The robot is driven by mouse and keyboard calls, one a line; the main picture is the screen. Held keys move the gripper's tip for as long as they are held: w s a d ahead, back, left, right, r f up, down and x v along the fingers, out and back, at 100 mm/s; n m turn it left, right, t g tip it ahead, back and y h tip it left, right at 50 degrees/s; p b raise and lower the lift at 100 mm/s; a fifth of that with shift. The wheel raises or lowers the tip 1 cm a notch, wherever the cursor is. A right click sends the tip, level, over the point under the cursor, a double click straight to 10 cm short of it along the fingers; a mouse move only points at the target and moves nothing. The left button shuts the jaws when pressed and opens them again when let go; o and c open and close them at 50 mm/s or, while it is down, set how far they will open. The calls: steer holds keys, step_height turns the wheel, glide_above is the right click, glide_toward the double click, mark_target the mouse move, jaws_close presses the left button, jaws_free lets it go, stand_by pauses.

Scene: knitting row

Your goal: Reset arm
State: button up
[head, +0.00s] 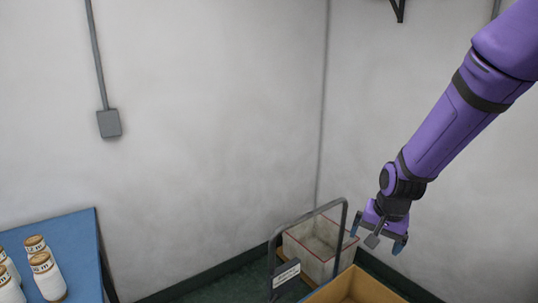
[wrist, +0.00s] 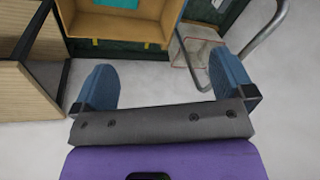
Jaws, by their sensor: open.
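My purple arm reaches in from the upper right of the head view. My gripper (head: 377,238) hangs at its end, in the air above and beside an open tan box (head: 352,287). In the wrist view my gripper (wrist: 165,85) shows two blue fingers spread wide apart. Nothing is between the fingers. The tan box (wrist: 120,32) lies beyond the fingertips in the wrist view, with a teal patch inside it.
A grey metal handle frame (head: 345,230) and a white bin with red edging (head: 318,240) stand near the gripper, by the wall corner. A blue table (head: 75,240) with several white spools (head: 47,275) is at the left. A wooden-sided unit (wrist: 15,90) shows in the wrist view.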

steer(key=s+d+r+n+t, duration=0.25)
steer(key=s+r, duration=0.75)
steer(key=r, duration=0.5)
steer(key=s+d+r+n, duration=0.1)
steer(key=s+r, duration=0.2)
steer(key=s, duration=0.4)
steer(key=s+d+r+n, duration=0.1)
steer(key=s+r+n, duration=0.1)
steer(key=s+r, duration=0.2)
steer(key=s, duration=0.2)
steer(key=shift+s+h, duration=0.4)
steer(key=shift+r, duration=0.1)
stand_by(0.9)
